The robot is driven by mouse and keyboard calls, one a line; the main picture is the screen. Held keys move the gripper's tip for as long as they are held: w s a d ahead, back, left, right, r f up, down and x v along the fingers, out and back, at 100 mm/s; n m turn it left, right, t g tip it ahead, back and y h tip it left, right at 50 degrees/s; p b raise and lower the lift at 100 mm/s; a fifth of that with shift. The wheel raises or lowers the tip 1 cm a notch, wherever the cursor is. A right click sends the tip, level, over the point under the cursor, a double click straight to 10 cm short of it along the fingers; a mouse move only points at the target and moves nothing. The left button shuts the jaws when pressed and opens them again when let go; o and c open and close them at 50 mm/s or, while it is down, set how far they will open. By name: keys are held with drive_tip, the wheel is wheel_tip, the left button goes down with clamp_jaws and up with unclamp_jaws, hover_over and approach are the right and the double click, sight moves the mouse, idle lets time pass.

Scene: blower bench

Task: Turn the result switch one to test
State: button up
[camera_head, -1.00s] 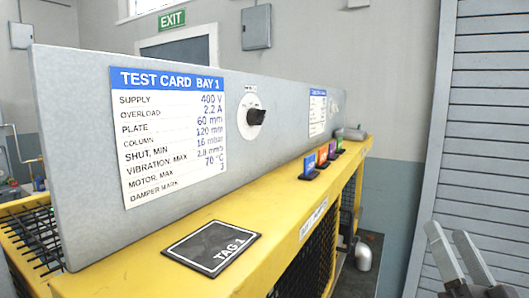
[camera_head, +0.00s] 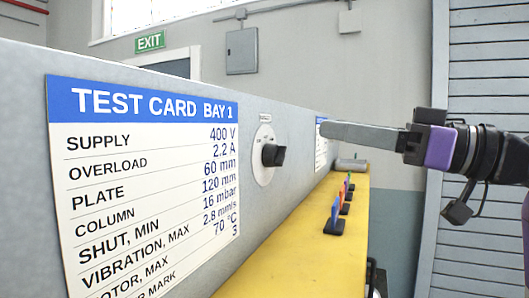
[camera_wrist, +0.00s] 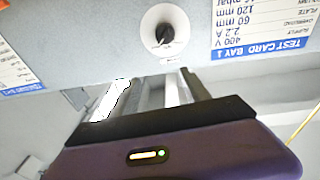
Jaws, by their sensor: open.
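The rotary switch (camera_head: 273,155) is a black knob on a round white dial, set in the grey panel (camera_head: 300,128) to the right of the test card. A small label sits above it; the dial lettering is too small to read. In the wrist view the switch (camera_wrist: 162,33) shows upside down near the top, beyond the fingers. My gripper (camera_head: 322,131) comes in from the right in the head view, its fingers pointing left toward the panel. In the wrist view my gripper (camera_wrist: 152,88) is open and empty, with its fingers apart from the knob.
The test card (camera_head: 145,170) fills the panel's left part; a second card (camera_head: 321,145) is farther along. Small coloured tags (camera_head: 340,210) in black holders stand on the yellow bench top (camera_head: 300,255). A grey cylinder (camera_head: 352,165) lies at the far end.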

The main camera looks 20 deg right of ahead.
sight(285, 154)
drive_tip(key=w+a+f+p, duration=0.1)
drive_tip(key=a, duration=0.1)
drive_tip(key=w+a+f+g, duration=0.1)
drive_tip(key=w+a, duration=0.1)
drive_tip(key=w+a+f+g+p, duration=0.1)
drive_tip(key=w+a, duration=0.1)
drive_tip(key=a, duration=0.1)
drive_tip(key=shift+w+f+n+p, duration=0.1)
drive_tip(key=shift+f+n+p, duration=0.2)
drive_tip(key=shift+f, duration=0.1)
drive_tip(key=shift+c, duration=0.4)
clamp_jaws()
